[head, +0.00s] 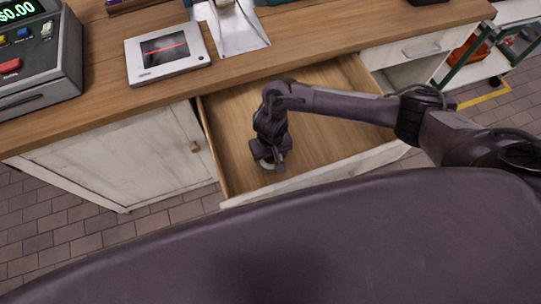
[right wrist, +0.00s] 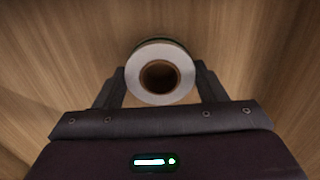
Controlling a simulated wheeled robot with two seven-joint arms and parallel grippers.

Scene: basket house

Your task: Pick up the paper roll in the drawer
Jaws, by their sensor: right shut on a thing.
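The paper roll (right wrist: 180,88) is white with a brown core and shows end-on in the right wrist view, between the two fingers of my right gripper (right wrist: 160,88). In the head view only a small white part of the roll (head: 266,164) shows beneath my right gripper (head: 268,160). My right gripper is shut on the roll and points down inside the open wooden drawer (head: 330,145). I cannot tell whether the roll touches the drawer floor. My left gripper is not in view.
The wooden counter (head: 300,35) lies above the drawer, with a cash register (head: 45,55) and a white scanner (head: 167,50) on it. A closed cabinet door (head: 130,155) is left of the drawer. The rest of the drawer looks empty. A wheeled rack (head: 480,50) stands at the far right.

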